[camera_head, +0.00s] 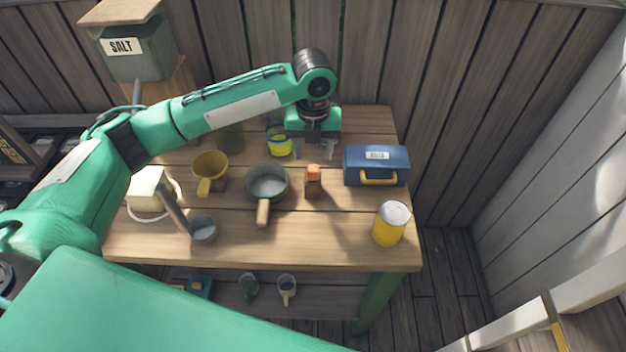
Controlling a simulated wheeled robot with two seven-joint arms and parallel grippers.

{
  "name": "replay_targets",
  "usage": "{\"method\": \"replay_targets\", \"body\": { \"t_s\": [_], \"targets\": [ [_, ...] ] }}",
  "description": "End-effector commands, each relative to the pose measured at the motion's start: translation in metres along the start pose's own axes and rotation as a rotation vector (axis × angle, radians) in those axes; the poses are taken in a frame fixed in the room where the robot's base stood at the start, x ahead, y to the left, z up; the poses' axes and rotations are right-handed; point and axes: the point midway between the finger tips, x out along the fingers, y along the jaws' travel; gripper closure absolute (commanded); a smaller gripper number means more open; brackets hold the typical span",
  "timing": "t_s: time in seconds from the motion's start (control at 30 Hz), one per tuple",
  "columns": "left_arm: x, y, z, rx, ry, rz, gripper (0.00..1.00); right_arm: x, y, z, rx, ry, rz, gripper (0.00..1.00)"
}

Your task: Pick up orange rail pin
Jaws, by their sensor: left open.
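A small upright block with an orange top and a brown lower part (313,181) stands on the wooden table (340,240), between the green pan and the blue box. It looks like the orange rail pin, though it is small in the view. My left gripper (313,153) hangs pointing down above the table, behind the pin in the picture and apart from it. Its two fingers are spread and nothing shows between them. My right gripper is not in view.
A green pan (267,186) is left of the pin; a blue box (375,160) is right. A yellow can (391,223) stands near the front right. A yellow-banded jar (278,141) is close to my left gripper. Bare wood lies in front of the pin.

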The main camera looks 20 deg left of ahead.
Motion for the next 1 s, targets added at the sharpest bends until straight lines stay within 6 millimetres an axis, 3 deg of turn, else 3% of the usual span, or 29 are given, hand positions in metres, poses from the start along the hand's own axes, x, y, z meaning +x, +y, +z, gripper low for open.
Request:
{"method": "replay_targets", "body": {
  "t_s": [0.13, 0.33, 0.47, 0.63, 0.87, 0.9, 1.0],
  "targets": [
    [0.018, 0.000, 0.000, -0.002, 0.001, -0.001, 0.47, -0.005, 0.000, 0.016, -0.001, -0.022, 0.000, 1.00],
    [0.031, 0.001, 0.000, -0.002, 0.002, 0.000, 0.47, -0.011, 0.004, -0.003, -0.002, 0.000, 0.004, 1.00],
    [0.051, 0.002, 0.001, -0.002, 0.003, 0.002, 0.47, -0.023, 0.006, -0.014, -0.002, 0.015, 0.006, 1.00],
    [0.071, 0.002, 0.001, -0.001, 0.000, -0.001, 0.47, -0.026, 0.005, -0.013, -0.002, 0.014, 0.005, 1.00],
    [0.075, 0.002, 0.002, -0.001, -0.002, -0.001, 0.47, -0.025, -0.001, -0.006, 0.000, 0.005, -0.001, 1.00],
    [0.075, 0.002, 0.002, -0.001, -0.002, -0.001, 0.49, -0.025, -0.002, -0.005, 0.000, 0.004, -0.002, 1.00],
    [0.075, 0.002, 0.002, -0.001, -0.002, -0.001, 0.69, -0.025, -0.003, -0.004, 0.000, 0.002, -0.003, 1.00]
  ]
}}
